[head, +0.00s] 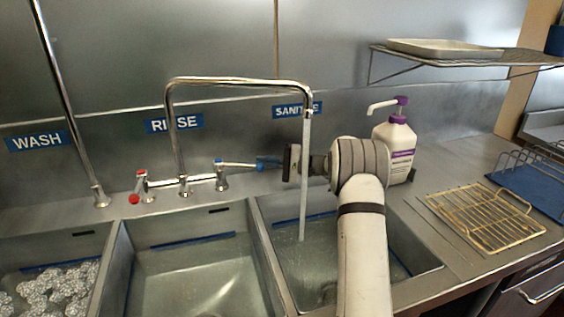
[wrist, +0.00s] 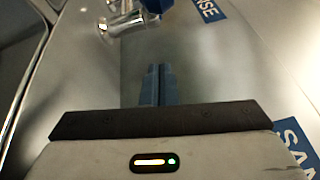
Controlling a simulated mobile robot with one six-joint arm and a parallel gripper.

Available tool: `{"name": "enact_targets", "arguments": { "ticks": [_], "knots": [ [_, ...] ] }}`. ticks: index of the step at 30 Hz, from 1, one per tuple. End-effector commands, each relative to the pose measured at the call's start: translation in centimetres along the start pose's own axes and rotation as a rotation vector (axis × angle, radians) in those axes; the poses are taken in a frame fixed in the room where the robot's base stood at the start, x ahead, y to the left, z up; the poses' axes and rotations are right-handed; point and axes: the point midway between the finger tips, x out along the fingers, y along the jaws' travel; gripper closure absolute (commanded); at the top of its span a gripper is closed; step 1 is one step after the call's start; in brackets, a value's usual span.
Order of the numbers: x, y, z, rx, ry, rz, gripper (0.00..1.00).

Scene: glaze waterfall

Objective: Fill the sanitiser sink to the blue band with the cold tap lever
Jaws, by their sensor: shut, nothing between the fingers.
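The sanitiser sink (head: 262,232), at the right, holds clear water (head: 290,258). A stream of water (head: 304,185) falls into it from the swivel spout (head: 240,82). The blue band (head: 318,216) shows on the back wall, with the water surface apparently below it; my arm hides part of the sink. The cold tap lever (head: 238,165) points right from its blue-marked tap body. My gripper (head: 266,163) is shut and empty, its blue fingers at the lever's outer end; touching or not, I cannot tell. In the wrist view the shut fingers (wrist: 155,85) point towards the tap (wrist: 128,20).
The red-marked hot tap (head: 140,190) stands left of the spout base. The rinse sink (head: 195,275) and the wash sink with glasses (head: 50,290) lie left. A pump bottle (head: 396,145) stands behind my arm. A wire rack (head: 485,215) lies on the right counter, below a wall shelf (head: 460,58).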

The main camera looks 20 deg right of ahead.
Motion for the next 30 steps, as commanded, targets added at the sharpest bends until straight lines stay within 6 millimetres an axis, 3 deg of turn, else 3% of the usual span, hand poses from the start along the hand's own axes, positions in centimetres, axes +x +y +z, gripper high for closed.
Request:
{"name": "enact_targets", "arguments": {
  "ticks": [2,12,30],
  "knots": [
    [1.9,0.0,0.1,0.001,-0.003,0.002,1.00],
    [2.5,0.0,3.5,0.001,0.001,0.000,1.00],
    [2.3,0.2,3.9,-0.001,0.025,-0.003,1.00]
  ]
}}
